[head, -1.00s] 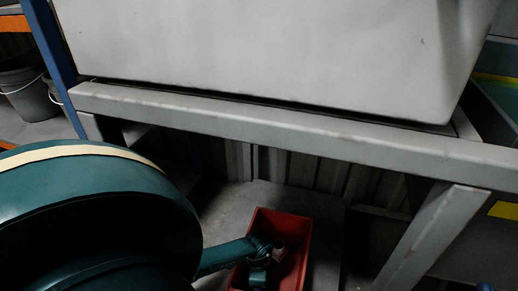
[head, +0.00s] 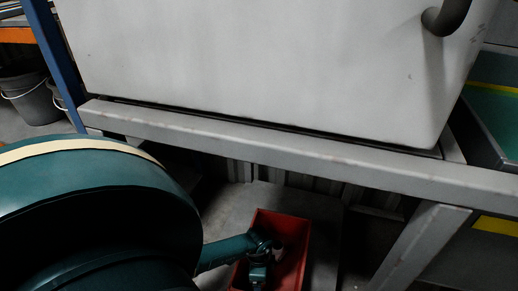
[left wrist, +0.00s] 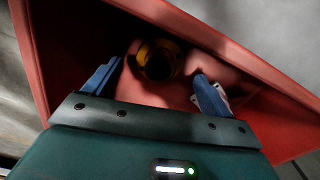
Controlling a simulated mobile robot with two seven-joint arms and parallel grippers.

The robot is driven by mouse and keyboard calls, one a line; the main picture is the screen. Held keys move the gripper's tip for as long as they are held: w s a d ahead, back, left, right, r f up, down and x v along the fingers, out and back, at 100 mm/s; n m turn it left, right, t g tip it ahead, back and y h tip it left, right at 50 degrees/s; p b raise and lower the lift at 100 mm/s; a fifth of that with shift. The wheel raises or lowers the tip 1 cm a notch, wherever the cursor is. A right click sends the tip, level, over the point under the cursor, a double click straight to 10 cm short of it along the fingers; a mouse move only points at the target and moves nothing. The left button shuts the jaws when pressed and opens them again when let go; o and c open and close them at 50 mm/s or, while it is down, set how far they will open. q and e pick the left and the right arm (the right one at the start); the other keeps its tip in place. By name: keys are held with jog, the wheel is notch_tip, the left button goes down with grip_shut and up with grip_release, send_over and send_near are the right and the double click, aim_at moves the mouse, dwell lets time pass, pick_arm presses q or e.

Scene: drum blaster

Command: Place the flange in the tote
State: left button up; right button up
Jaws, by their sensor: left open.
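The red tote (head: 299,232) sits low under the grey frame in the head view. My left arm reaches into it, and the left gripper (head: 258,278) is partly hidden at the picture's bottom edge. In the left wrist view the left gripper (left wrist: 158,74) has its blue fingers apart inside the tote (left wrist: 235,45). A round yellow ring with a dark centre (left wrist: 160,59), which looks like the flange, lies in the tote between and slightly beyond the fingertips. I cannot tell whether either finger touches it. My right gripper is not in view.
A grey frame beam (head: 260,150) crosses above the tote, carrying a large white cabinet (head: 260,65). A slanted leg (head: 420,245) stands to the right. Dark buckets (head: 35,100) stand far left. Grey floor (head: 235,205) is clear behind the tote.

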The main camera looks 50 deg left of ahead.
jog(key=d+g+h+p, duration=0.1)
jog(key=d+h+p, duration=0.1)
jog(key=p, duration=0.6)
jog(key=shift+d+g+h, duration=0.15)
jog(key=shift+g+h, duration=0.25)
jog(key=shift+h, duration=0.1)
